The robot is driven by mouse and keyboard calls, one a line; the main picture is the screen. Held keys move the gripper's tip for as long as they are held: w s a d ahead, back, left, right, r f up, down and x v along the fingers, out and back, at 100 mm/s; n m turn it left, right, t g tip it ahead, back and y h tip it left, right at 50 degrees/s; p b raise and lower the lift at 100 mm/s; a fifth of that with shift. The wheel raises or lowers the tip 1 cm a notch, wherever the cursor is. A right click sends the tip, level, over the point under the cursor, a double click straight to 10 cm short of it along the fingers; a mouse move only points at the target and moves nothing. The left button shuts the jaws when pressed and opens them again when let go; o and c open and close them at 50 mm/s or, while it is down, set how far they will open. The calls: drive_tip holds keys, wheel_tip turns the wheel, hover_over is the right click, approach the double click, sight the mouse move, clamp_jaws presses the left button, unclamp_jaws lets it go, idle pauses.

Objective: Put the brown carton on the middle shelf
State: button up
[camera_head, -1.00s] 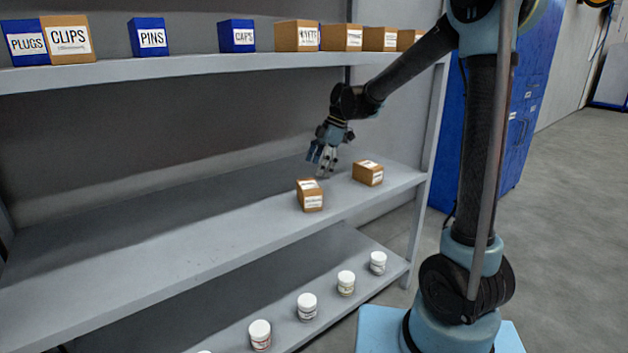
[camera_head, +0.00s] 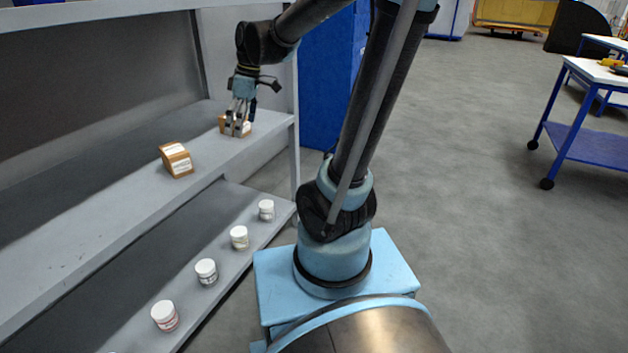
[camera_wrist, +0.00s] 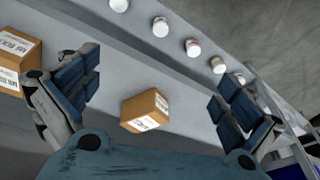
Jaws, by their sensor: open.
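Two brown cartons with white labels stand on the grey middle shelf (camera_head: 95,235). The nearer carton (camera_head: 176,160) stands left of my gripper; it also shows at the left edge of the wrist view (camera_wrist: 20,52). The farther carton (camera_head: 246,127) stands near the shelf's right end, partly hidden behind my fingers. My gripper (camera_head: 237,130) is open and empty, pointing down at the farther carton. In the wrist view that carton (camera_wrist: 146,110) lies between the two spread fingers, with gaps on both sides. I cannot tell how far above it the fingertips are.
Several white jars (camera_head: 206,271) stand in a row on the lower shelf. A shelf post (camera_head: 294,150) rises at the right end, with a blue cabinet (camera_head: 325,85) behind. A blue-framed cart (camera_head: 585,135) stands far right. The floor between is clear.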

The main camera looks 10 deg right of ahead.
drive_tip(key=s+d+f+m+t+h, duration=0.1)
drive_tip(key=s+d+f+m, duration=0.4)
drive_tip(key=s+d+m, duration=0.2)
drive_tip(key=s+d+f+m+t+h, duration=0.1)
drive_tip(key=s+d+f+m+h, duration=0.1)
drive_tip(key=s+d+f+m, duration=0.4)
drive_tip(key=s+d, duration=0.3)
drive_tip(key=d, duration=0.2)
drive_tip(key=shift+s+d+f+m, duration=0.2)
drive_tip(key=shift+s+m, duration=0.2)
